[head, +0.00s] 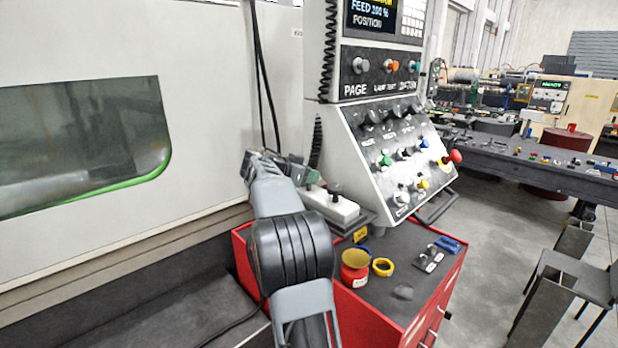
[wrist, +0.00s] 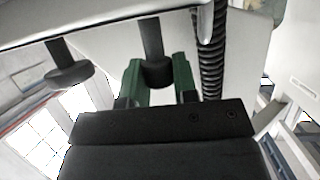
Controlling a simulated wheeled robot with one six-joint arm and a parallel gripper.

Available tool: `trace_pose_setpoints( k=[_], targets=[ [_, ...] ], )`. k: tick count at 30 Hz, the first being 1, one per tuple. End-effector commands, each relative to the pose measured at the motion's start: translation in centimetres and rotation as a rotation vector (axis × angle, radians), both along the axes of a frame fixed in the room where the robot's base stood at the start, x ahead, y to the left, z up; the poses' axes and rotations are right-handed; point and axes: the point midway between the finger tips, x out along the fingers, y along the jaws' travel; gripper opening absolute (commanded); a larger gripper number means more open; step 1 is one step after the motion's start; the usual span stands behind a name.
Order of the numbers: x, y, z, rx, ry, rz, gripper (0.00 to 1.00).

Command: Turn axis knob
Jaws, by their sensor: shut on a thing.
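In the head view a white control box (head: 330,207) sits beside the machine's console. A black knob (head: 336,190) stands free on its top. My gripper (head: 308,178) reaches over the left end of the box, where its green fingers hide most of what they hold. In the wrist view my gripper (wrist: 158,75) has its two green fingers on either side of a black knob (wrist: 158,72) with a dark stem, and is shut on it. A second black knob (wrist: 68,70) stands clear to the left. The white box (wrist: 110,18) fills the top. Any turn of the held knob is hard to tell.
The console (head: 385,150) with coloured knobs rises right behind the box. A black coiled cable (wrist: 208,55) hangs close to my gripper's right side. The red cabinet (head: 400,325) carries a red-and-yellow tin (head: 355,270), a yellow ring (head: 383,267) and small parts.

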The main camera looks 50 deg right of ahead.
Motion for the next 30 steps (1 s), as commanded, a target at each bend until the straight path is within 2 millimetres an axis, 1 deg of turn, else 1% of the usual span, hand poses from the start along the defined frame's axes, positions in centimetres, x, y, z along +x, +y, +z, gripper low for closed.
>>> trace_pose_setpoints(
  k=[1, 5, 10, 24, 30],
  targets=[
    [-0.1, 0.0, -0.4, -0.003, -0.003, 0.016, 0.03],
    [-0.1, 0.0, -0.8, -0.004, -0.006, 0.087, 0.03],
    [-0.2, 0.0, -0.9, -0.006, -0.007, 0.227, 0.03],
    [-0.2, -0.1, 0.4, -0.002, -0.005, 0.653, 0.03],
    [-0.1, -0.1, 0.5, -0.001, -0.003, 0.771, 0.03]
  ],
)
